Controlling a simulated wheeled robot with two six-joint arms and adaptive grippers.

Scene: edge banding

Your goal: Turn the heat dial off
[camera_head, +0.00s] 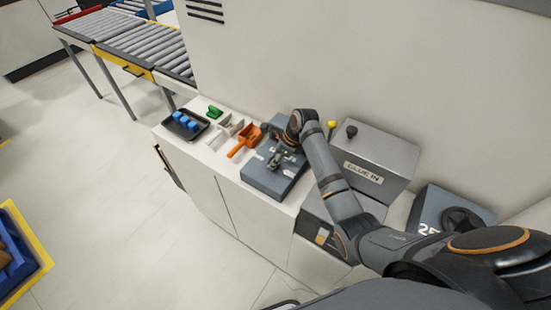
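A blue-grey control box (262,180) with small pale labels sits on the white cabinet top. My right arm reaches in from the lower right, and my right gripper (277,158) is over this box, close to its upper face. The fingers are small and dark against the box, so I cannot tell whether they are open, shut or touching a control. No heat dial can be clearly made out; the gripper and wrist cover part of the box. My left gripper is not in view.
Left of the box are an orange scoop-like tool (246,138), a green item (215,112) and a black tray (180,126) with blue pieces. The grey "GLUE IN" box (385,152) stands behind my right forearm. A box marked "25" (428,215) is further right.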

